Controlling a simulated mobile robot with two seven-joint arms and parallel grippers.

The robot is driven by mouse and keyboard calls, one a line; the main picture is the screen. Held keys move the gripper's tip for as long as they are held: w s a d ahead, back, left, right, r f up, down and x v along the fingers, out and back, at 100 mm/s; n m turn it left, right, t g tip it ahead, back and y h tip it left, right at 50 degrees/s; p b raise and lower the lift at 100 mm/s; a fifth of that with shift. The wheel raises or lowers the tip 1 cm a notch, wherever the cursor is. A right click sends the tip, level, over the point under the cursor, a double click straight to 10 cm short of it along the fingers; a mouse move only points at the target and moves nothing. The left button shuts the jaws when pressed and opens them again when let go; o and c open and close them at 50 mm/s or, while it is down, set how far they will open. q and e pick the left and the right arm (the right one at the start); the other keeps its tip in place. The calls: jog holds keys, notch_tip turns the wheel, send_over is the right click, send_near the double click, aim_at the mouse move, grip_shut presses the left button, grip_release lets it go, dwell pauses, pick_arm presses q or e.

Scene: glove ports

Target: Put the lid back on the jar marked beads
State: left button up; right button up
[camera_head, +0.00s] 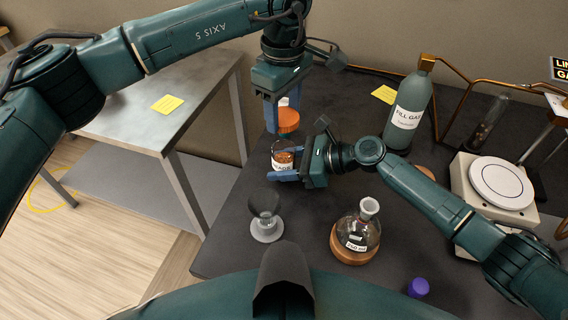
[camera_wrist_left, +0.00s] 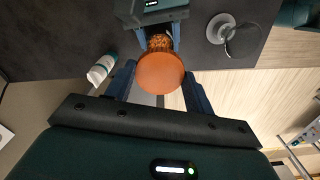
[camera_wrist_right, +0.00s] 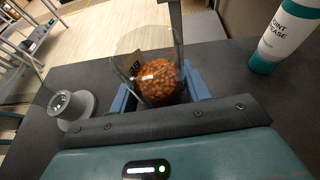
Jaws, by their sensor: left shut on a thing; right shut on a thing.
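The jar (camera_head: 283,160) is clear glass with orange beads inside and a white, partly hidden label. My right gripper (camera_head: 285,177) is shut around it from the right, and the jar stands upright with its mouth open. The beads in the jar (camera_wrist_right: 158,82) show between the fingers in the right wrist view. The lid (camera_head: 288,121) is a round orange disc. My left gripper (camera_head: 284,108) is shut on it and holds it above the jar, with a gap between them in the head view. In the left wrist view the lid (camera_wrist_left: 160,73) partly covers the jar (camera_wrist_left: 160,42).
A glass piece on a round grey base (camera_head: 267,228) stands left of a flask (camera_head: 358,236) on a cork ring. A fill gas bottle (camera_head: 408,112) and a white plate device (camera_head: 500,185) are at the right. A white tube (camera_wrist_right: 285,35) stands near the jar.

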aim_at(285, 130)
pick_arm(q)
jog(key=shift+d+f, duration=0.1)
jog(key=shift+f, duration=2.4)
jog(key=shift+f, duration=0.85)
jog(key=shift+f, duration=0.55)
jog(key=m, duration=1.9)
jog(key=o, duration=0.9)
jog(key=shift+f, duration=0.1)
